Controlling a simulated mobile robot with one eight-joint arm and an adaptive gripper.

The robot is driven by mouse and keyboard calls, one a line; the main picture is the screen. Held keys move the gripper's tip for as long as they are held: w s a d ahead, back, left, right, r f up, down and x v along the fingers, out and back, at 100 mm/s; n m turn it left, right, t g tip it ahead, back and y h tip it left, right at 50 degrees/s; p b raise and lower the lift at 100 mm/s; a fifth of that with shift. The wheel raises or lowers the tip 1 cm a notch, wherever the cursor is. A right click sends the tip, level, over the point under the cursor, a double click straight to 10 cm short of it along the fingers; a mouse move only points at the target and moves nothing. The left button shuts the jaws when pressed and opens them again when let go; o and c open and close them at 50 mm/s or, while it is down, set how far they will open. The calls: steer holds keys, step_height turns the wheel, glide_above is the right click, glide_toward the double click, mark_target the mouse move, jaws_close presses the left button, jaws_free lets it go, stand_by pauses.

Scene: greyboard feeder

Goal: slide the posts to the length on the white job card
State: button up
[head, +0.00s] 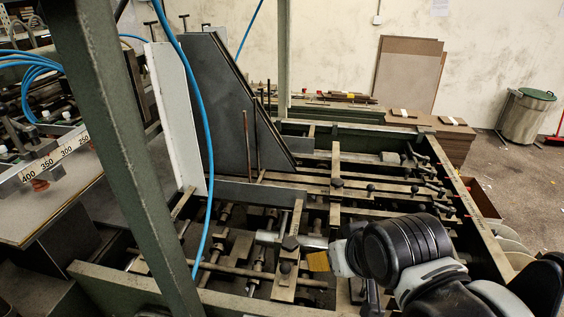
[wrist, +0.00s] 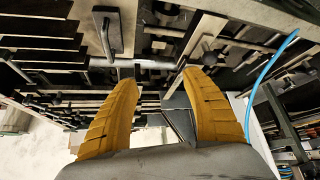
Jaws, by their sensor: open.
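Thin upright posts (head: 247,145) stand in the machine bed, beside the dark slanted plate. Clamp blocks with dark knobs (head: 286,268) sit on crossbars near my gripper. My gripper (head: 318,262) is low over the bed, right of these knobs; one yellow finger shows in the head view. In the wrist view both yellow fingers of my gripper (wrist: 160,78) are spread and empty. A bright round bar (wrist: 148,63) and a dark handle (wrist: 112,35) lie beyond the fingertips; contact cannot be told. I cannot clearly identify the white job card or read a length on one.
A number scale (head: 60,152) marked 400 to 250 is at the left. A green upright (head: 105,130), a blue hose (head: 206,140) and a white panel (head: 176,110) stand over the left part of the bed.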

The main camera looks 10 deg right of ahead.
steer(key=shift+c, duration=1.3)
steer(key=w+d+r+m+g+p, duration=0.3)
steer(key=w+d+r+m+p, duration=0.5)
steer(key=w, duration=0.4)
steer(key=m+g+p, duration=0.2)
steer(key=m+p, duration=0.3)
steer(key=m, duration=0.3)
glide_toward(372, 185)
steer(key=f, duration=0.3)
steer(key=w+f+b, duration=0.1)
steer(key=f, duration=0.3)
steer(key=w+f+b, duration=0.1)
steer(key=f, duration=0.2)
steer(key=shift+f, duration=0.2)
